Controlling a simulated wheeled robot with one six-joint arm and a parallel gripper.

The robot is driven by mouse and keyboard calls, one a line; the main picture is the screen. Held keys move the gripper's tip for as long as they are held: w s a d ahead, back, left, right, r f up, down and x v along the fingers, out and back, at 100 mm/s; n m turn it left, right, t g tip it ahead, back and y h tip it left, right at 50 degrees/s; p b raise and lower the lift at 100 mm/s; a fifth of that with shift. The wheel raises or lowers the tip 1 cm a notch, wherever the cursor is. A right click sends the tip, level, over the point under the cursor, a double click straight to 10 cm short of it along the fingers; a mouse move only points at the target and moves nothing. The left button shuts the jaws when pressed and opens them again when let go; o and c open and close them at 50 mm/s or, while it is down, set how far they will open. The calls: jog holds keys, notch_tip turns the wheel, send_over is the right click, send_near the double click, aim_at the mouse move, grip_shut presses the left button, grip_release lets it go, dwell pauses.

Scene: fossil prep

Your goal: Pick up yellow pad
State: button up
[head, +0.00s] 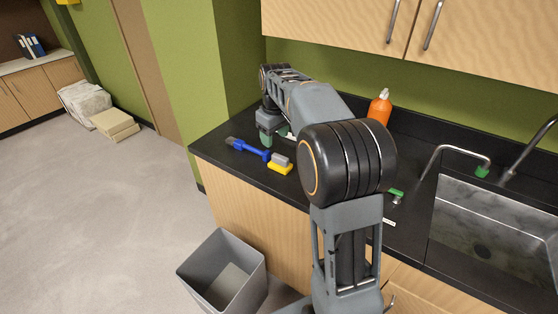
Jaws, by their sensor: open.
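The yellow pad (280,168) lies on the black countertop near its front edge, in the head view. A grey block shows on top of it or as its upper part; I cannot tell which. My gripper (266,138) is at the far end of my arm, pointing down over the counter behind the pad and up-left of it in the picture. It is open and apart from the pad. Its fingertips are small and partly hidden by its own body.
A blue-handled brush (247,149) lies just left of the pad. An orange bottle (379,108) stands at the back, behind my arm. A small green item (396,192) and the sink (485,225) are to the right. A grey bin (222,270) stands on the floor in front.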

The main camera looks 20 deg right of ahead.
jog(key=w+d+f+n+g+p, duration=0.1)
jog(key=w+d+f+n, duration=0.15)
jog(key=w+d, duration=0.4)
send_over(280, 156)
notch_tip(280, 156, down, 8)
jog(key=shift+f+p, duration=0.2)
jog(key=shift+p, duration=0.2)
jog(key=shift+s+f+p, duration=0.1)
jog(key=shift+f+p, duration=0.75)
jog(key=shift+f, duration=2.4)
jog(key=shift+c, duration=0.2)
jog(key=c, duration=1)
jog(key=shift+r, duration=0.15)
